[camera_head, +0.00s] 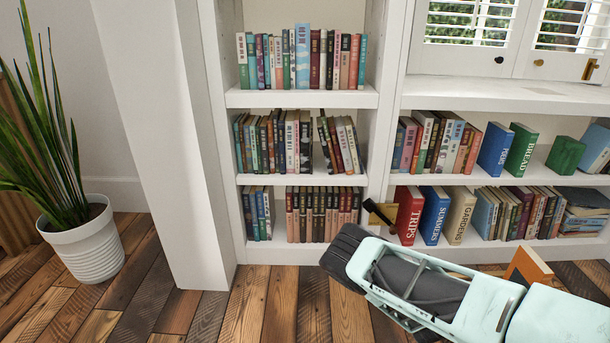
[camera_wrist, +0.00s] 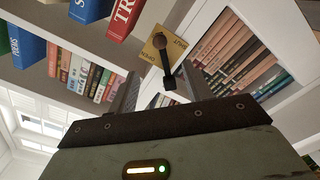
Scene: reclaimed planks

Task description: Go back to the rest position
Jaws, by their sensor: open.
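My gripper (camera_wrist: 162,88) is open in the wrist view, its two dark fingers spread apart. A brass plate (camera_wrist: 157,57) marked with the words OPEN and SHUT, with a dark lever, shows beyond and between the fingers. I cannot tell whether a finger touches the lever. In the head view the same brass plate (camera_head: 388,210) shows at the low shelf, just above my arm's dark end. The fingertips are hidden there. My pale green arm reaches in from the lower right.
A white bookcase (camera_head: 305,99) with several rows of books stands ahead. Red, blue and tan books (camera_head: 408,212) stand close to my arm. An orange-faced object (camera_head: 530,267) is beside the arm on the right. A potted plant (camera_head: 90,245) stands left. The plank floor (camera_head: 200,310) at front left is clear.

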